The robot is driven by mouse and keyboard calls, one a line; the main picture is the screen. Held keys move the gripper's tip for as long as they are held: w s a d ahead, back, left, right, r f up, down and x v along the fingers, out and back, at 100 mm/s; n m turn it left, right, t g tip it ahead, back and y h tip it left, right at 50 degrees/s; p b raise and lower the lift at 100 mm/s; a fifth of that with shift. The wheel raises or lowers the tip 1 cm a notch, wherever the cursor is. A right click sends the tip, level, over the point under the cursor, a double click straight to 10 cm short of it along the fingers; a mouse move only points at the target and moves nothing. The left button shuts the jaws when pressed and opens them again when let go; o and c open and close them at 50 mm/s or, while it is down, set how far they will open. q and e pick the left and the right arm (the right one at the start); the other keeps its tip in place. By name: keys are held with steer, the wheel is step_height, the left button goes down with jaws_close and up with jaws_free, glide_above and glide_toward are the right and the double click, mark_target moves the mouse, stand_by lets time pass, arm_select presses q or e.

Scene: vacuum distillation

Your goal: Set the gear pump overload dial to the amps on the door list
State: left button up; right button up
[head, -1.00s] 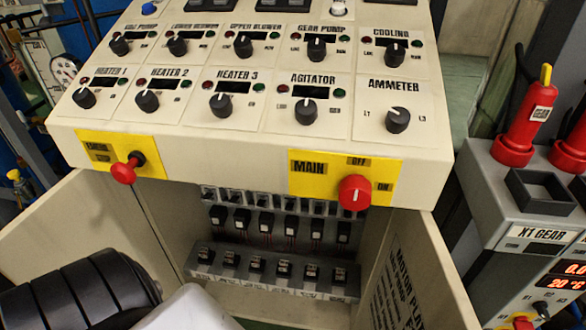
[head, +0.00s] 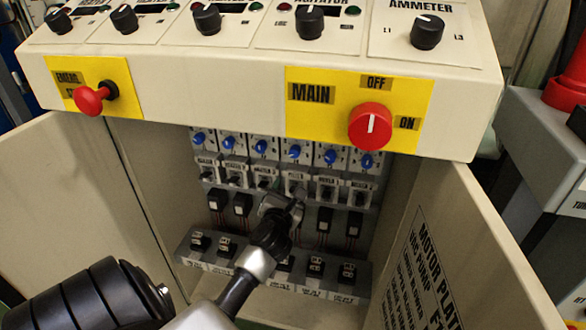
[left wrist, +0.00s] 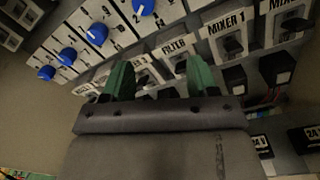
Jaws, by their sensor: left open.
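Blue overload dials (head: 294,152) stand in a row at the top inside the open cabinet. Several show in the left wrist view (left wrist: 97,34) at upper left. I cannot tell which is the gear pump's, as their labels are too small. The door list, headed MOTOR PLATE (head: 425,270), is on the inside of the right door; its amps are not readable. My left gripper (head: 284,200) is inside the cabinet, below the dial row. In the left wrist view its green fingers (left wrist: 160,72) are apart and empty, in front of labelled switches, one reading FILTER. My right gripper is not in view.
Above the opening, the panel front has a red emergency knob (head: 90,99) and a red MAIN switch (head: 370,127). The left door (head: 70,210) and right door (head: 490,260) stand open. A lower shelf (head: 325,283) holds several small switches.

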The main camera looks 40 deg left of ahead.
mark_target(294, 154)
arm_select(q)
steer(key=w+a+r+n+b, duration=0.1)
steer(key=w, duration=0.1)
steer(key=w+a+r+n, duration=0.1)
steer(key=w+a, duration=0.1)
steer(key=w, duration=0.1)
steer(key=w+a+r+n+b, duration=0.1)
steer(key=w+a, duration=0.1)
steer(key=shift+w+a+r+n+b, duration=0.1)
steer(key=shift+w+r+n+b, duration=0.25)
steer(key=shift+w+r+n, duration=0.05)
steer(key=shift+w+a, duration=0.35)
steer(key=shift+w, duration=0.2)
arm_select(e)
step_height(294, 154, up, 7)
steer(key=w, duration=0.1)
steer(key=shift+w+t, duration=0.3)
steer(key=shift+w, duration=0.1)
arm_select(q)
steer(key=c, duration=0.9)
